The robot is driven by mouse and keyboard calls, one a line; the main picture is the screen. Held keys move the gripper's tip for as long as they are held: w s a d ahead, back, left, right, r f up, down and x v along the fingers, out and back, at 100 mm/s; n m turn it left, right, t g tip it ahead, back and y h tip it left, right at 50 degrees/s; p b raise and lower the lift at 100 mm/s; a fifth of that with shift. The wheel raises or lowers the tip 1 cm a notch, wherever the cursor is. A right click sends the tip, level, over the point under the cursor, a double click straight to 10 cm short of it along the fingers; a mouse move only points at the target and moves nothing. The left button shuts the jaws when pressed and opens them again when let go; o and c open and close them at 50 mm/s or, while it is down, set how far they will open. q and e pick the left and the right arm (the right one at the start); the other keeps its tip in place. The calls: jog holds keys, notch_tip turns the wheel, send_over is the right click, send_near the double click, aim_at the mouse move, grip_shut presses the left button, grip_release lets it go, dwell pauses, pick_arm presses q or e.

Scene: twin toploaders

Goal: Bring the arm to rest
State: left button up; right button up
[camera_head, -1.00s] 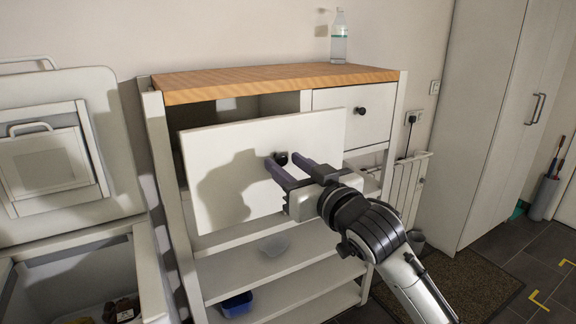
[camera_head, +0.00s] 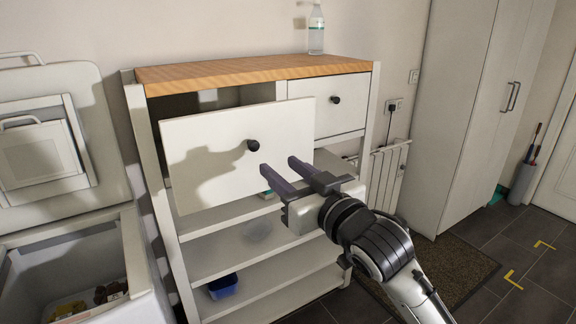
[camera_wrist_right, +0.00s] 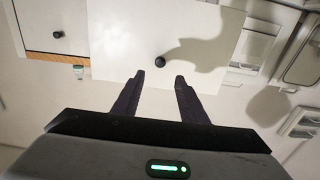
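My right gripper (camera_head: 283,176) is open and empty, in front of the cabinet. Its two dark fingers also show apart in the right wrist view (camera_wrist_right: 158,76), with nothing between them. The black knob (camera_head: 253,145) of the pulled-out white drawer front (camera_head: 215,165) is just beyond the fingertips, clear of them. The knob also shows in the right wrist view (camera_wrist_right: 160,62). My right arm (camera_head: 385,255) comes in from the lower right. My left gripper is not in view.
The wood-topped cabinet (camera_head: 250,70) has a closed right drawer (camera_head: 330,112) and open shelves, with a blue container (camera_head: 222,286) on a lower one. A bottle (camera_head: 316,30) stands on top. An open chest (camera_head: 70,235) stands left, a tall wardrobe (camera_head: 455,110) right.

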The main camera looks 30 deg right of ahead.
jog(key=shift+w, duration=0.2)
jog(key=s+a+f+n+g+y, duration=0.1)
jog(key=s+a+f+g, duration=0.15)
jog(key=f, duration=1.05)
jog(key=s+a+f+g+y, duration=0.1)
jog(key=s+a+f+g, duration=0.15)
jog(key=f, duration=1.05)
jog(key=s+a+f+g, duration=0.2)
jog(key=s+a+f, duration=0.1)
jog(key=s+f, duration=0.6)
jog(key=s+a+f+n+g, duration=0.1)
jog(key=s+a+f, duration=0.3)
jog(key=s+f, duration=0.6)
jog(key=shift+s+f+g+y, duration=0.3)
jog(key=shift+f+g+y, duration=0.1)
jog(key=shift+f+g, duration=0.35)
